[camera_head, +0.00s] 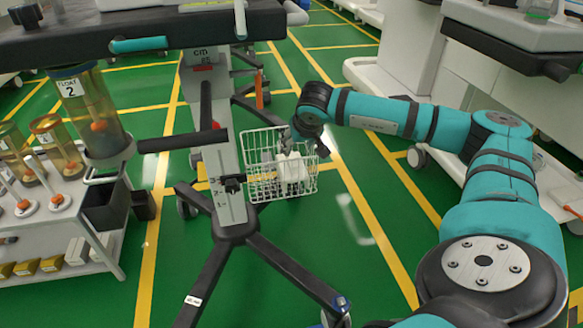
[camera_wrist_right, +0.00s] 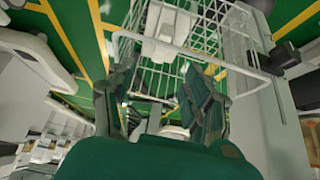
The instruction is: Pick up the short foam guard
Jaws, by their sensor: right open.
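A white wire basket (camera_head: 255,187) hangs on the grey column of a cart. White block-like pieces (camera_head: 292,172) sit inside it; I cannot tell if one is the short foam guard. My right gripper (camera_head: 303,146) is at the basket's upper right, close to these pieces. In the right wrist view my right gripper (camera_wrist_right: 158,100) is open, its dark fingers apart with nothing clearly held between them. The basket (camera_wrist_right: 255,80) is beyond the fingers there, with a white piece (camera_wrist_right: 168,28) in it. Whether the fingers touch the wires is unclear. My left gripper is not in view.
The cart's grey column (camera_head: 222,178) and black legs (camera_head: 295,270) stand left of and below the basket. Black bars (camera_head: 185,141) stick out by the column. A shelf trolley (camera_head: 70,225) with amber canisters is at left. Green floor (camera_head: 360,235) is free to the right.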

